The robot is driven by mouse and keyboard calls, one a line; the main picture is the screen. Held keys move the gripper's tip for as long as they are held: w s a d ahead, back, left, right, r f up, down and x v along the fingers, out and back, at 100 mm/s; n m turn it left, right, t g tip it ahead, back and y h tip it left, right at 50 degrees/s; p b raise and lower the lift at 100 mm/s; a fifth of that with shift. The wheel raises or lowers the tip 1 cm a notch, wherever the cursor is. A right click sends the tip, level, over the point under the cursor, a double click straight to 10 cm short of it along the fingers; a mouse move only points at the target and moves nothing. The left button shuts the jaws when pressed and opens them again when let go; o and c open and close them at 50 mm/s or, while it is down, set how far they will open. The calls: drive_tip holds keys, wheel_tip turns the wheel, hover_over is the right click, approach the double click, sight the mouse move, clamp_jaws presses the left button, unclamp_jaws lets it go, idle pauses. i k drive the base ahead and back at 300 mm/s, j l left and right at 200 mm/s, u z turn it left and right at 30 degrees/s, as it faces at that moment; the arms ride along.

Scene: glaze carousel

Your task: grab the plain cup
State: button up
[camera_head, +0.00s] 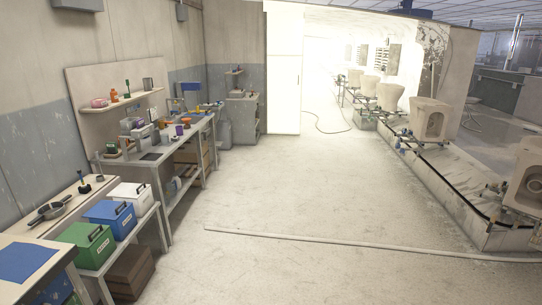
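I cannot single out the plain cup with certainty. A small grey cup-like vessel (147,84) stands upright at the right end of the wall shelf (125,103) on the left. A pink round item (99,102) and an orange bottle (114,96) stand on the same shelf, to its left. On the workbench below, a purple round item (179,130) sits among small tools, too small to make out. My gripper is not in view.
Green (85,245), blue (110,217) and white (131,197) boxes stand on a low bench at front left. A pale bar (300,240) lies across the floor. Toilet-like ceramic pieces (428,118) line the right-hand track. The middle floor is otherwise largely open.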

sight(178, 130)
drive_tip(key=i+u, duration=0.15)
drive_tip(key=i, duration=0.75)
drive_tip(key=i+l+u, duration=0.15)
drive_tip(key=i, duration=0.75)
drive_tip(key=i+u, duration=0.25)
drive_tip(key=i, duration=0.7)
drive_tip(key=i+l+u, duration=0.1)
drive_tip(key=i+u, duration=0.15)
drive_tip(key=i, duration=0.7)
